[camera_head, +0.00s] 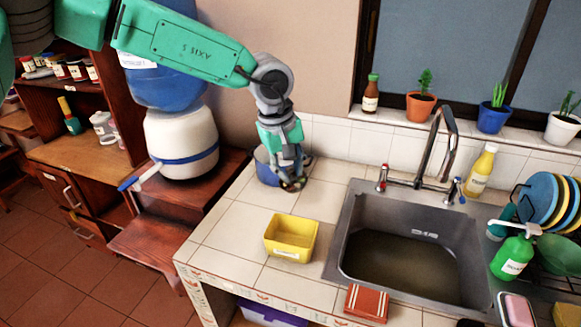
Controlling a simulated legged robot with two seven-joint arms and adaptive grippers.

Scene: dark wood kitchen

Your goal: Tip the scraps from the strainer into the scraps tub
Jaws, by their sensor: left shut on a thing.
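My left gripper (291,184) points down at the back left of the tiled counter. It is shut at the right side of a round blue container (265,169), which seems to be the strainer. The gripper hides part of this container, and its contents cannot be made out. A yellow rectangular tub (291,238) with a pale label on its front stands on the counter, nearer than the gripper and apart from it. It looks like the scraps tub and appears empty. My right gripper is not in view.
A steel sink (345,255) with murky water and a tall tap (439,150) lies to the right. A red-brown box (366,303) lies at the counter's front. A green soap bottle (511,257) and dish rack stand far right. Counter around the yellow tub is clear.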

